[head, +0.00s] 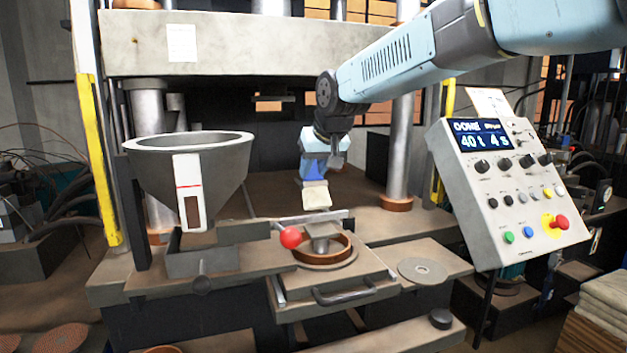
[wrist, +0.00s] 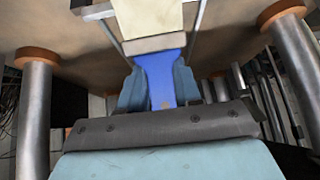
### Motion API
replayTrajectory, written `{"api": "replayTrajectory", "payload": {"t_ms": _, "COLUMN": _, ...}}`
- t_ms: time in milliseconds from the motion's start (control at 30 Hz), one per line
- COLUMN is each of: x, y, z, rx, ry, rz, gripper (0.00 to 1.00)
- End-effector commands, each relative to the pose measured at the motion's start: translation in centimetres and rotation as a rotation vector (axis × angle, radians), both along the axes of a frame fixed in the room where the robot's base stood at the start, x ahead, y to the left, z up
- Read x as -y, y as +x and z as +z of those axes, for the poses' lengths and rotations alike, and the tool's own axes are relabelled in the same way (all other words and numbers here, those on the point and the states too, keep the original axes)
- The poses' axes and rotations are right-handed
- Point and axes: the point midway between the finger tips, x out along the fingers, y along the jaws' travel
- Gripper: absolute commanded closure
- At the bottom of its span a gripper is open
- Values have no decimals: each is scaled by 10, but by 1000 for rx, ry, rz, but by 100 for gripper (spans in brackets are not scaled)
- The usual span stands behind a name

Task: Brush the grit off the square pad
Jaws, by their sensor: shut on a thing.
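My gripper (head: 318,158) is shut on a brush, gripping its blue handle (head: 313,170). The brush points down, with its pale cream bristles (head: 316,196) at the lower end. The wrist view shows the blue handle (wrist: 158,80) between my fingers and the bristles (wrist: 150,18) beyond it. The bristles are in the air above the front of the press bed. A small grey square-topped block (head: 320,238) stands inside a brown ring (head: 325,252) below the brush. It may be the square pad; I cannot tell for sure. Grit is too small to make out.
A grey hopper (head: 225,160) stands left, beside a red-knobbed lever (head: 290,237). A flat disc (head: 422,271) lies on the right-hand plate. A control panel (head: 510,190) stands farther right. Steel columns (head: 399,150) flank the press opening. A drawer handle (head: 345,294) faces front.

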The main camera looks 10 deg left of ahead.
Motion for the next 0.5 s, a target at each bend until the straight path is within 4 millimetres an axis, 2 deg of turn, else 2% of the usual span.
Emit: {"api": "replayTrajectory", "payload": {"t_ms": 500, "x": 5, "y": 4, "z": 46, "rx": 0, "ry": 0, "rz": -10, "gripper": 100}}
